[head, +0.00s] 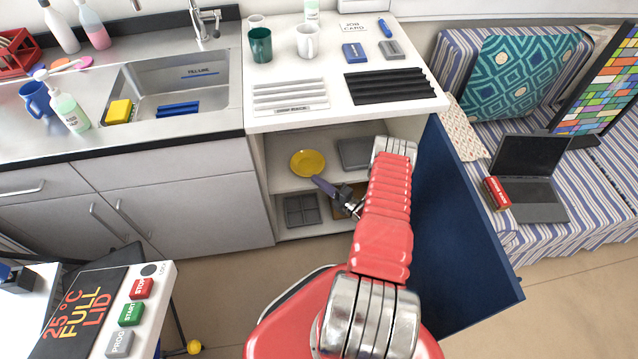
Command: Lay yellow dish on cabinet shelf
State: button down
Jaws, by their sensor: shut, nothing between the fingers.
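The yellow dish (308,163) lies on the upper inside shelf (284,182) of the open white cabinet, toward its left side. My gripper (318,181) reaches into the cabinet from the front right. Its purple fingers are shut and empty, with the tips close to the dish's lower right rim. I cannot tell whether the tips touch the rim.
A grey flat item (355,153) lies on the same shelf to the right. A grey divided tray (302,211) sits on the level below. The blue cabinet door (455,240) stands open at the right. The worktop above holds mugs and ribbed moulds.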

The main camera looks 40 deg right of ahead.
jog(key=shift+s+a, duration=0.35)
jog(key=s, duration=1.2)
jog(key=shift+s+a, duration=0.15)
jog(key=shift+s, duration=0.05)
